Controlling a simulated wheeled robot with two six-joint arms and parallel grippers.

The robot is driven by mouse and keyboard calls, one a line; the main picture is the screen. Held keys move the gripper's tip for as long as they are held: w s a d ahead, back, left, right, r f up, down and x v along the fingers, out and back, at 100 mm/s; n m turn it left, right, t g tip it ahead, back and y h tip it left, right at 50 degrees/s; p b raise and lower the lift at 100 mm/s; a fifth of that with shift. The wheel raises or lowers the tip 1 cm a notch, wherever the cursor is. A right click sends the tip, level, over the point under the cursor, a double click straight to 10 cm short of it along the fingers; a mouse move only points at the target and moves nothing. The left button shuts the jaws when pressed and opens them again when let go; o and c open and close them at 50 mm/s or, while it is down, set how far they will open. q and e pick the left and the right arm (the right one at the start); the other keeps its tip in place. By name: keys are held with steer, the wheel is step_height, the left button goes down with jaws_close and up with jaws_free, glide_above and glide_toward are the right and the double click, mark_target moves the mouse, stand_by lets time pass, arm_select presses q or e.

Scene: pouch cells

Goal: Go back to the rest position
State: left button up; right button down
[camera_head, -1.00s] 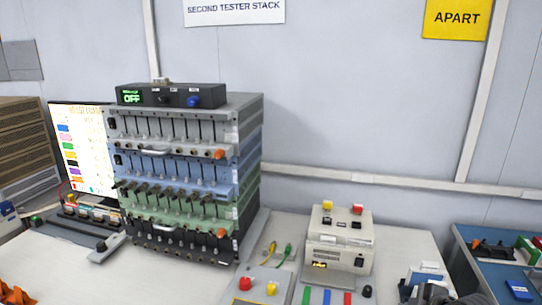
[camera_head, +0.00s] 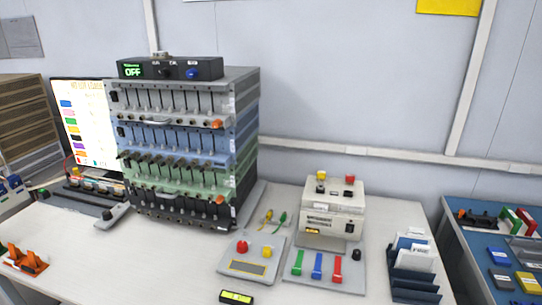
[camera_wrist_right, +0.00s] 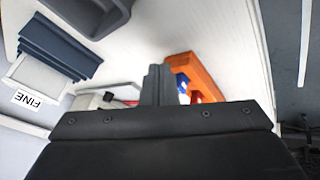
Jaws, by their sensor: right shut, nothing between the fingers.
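My right gripper (camera_wrist_right: 158,86) shows in the right wrist view, its grey fingers together with nothing between them. Its dark body fills the bottom of that view. An orange holder (camera_wrist_right: 208,72) with something blue in it appears just beyond the fingers, apart from them as far as I can tell. Neither gripper shows in the head view. My left gripper is in no view.
A tester stack (camera_head: 182,150) stands on the white table (camera_head: 120,270) at left. A cream instrument (camera_head: 332,215) and a dark rack of pouches (camera_head: 414,285) stand at right. The wrist view shows a dark slotted holder (camera_wrist_right: 62,45) beside a "FINE" label (camera_wrist_right: 27,98).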

steer(key=s+f+m+g+h, duration=0.1)
steer(key=s+m+g+h, duration=0.2)
steer(key=s+m, duration=1.1)
steer(key=s+d+f+n+g, duration=0.1)
steer(key=s+f+n, duration=0.15)
steer(key=f, duration=1.05)
steer(key=s+f+n, duration=0.2)
steer(key=s+f, duration=0.1)
steer(key=f, duration=1)
steer(key=s+a+f+g+y, duration=0.1)
steer(key=s+f, duration=1.3)
steer(key=shift+s+f, duration=0.3)
steer(key=shift+s, duration=0.05)
